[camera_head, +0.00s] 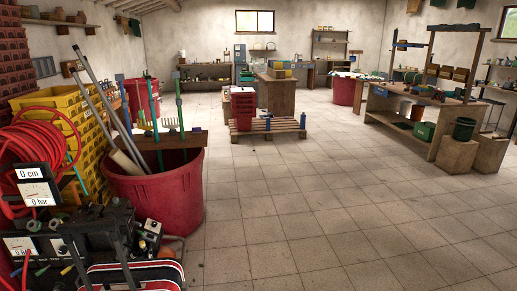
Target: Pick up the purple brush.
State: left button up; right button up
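I cannot make out a purple brush anywhere in the camera_head view. It may be hidden or too small to tell at this distance. Neither of my grippers shows in the view.
A large red bin (164,202) with long-handled tools stands at left, beside yellow crates (62,103), a red hose (35,150) and gauged equipment (90,235). A wooden workbench (400,122) stands at right. The tiled floor (320,220) is clear.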

aim_at(198, 130)
jog(key=i, duration=5.65)
jog(key=i+l+u, duration=0.25)
jog(key=i+u, duration=0.15)
jog(key=i, duration=0.2)
jog(key=i+l+u, duration=0.35)
jog(key=i, duration=0.2)
jog(key=i+l+u, duration=0.4)
jog(key=i+l, duration=0.1)
jog(key=l, duration=0.1)
